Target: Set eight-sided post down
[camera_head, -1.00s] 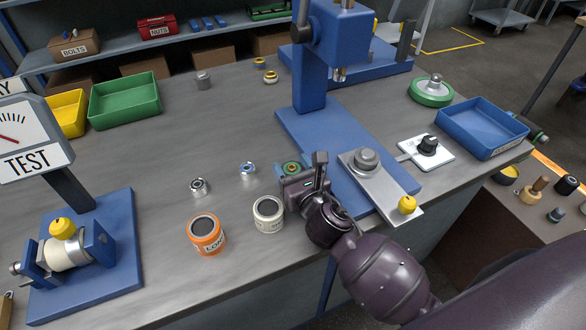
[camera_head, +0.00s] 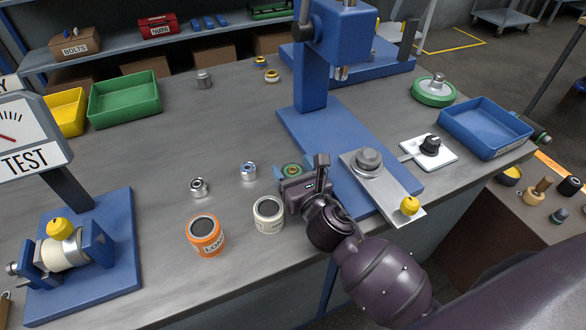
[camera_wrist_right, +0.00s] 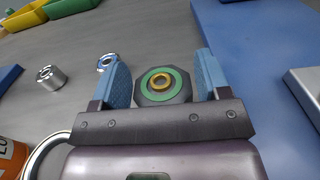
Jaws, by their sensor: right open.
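The eight-sided post (camera_wrist_right: 162,86) is dark grey, with a green ring and a brass-coloured ring on its top. It appears upright on the bench, just left of the blue press base. In the head view its green top (camera_head: 291,170) shows past my right gripper (camera_head: 298,177), which hides its lower part. In the right wrist view the blue-padded fingers of my right gripper (camera_wrist_right: 162,78) are open, one on each side of the post, with a visible gap on both sides. My left gripper is not in view.
A cream tin (camera_head: 268,214) and an orange tin (camera_head: 206,236) stand left of my right gripper. Two small metal parts (camera_head: 248,171) (camera_head: 199,187) lie behind them. The blue press base (camera_head: 330,150) and a metal plate with a yellow knob (camera_head: 408,206) are close on the right.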

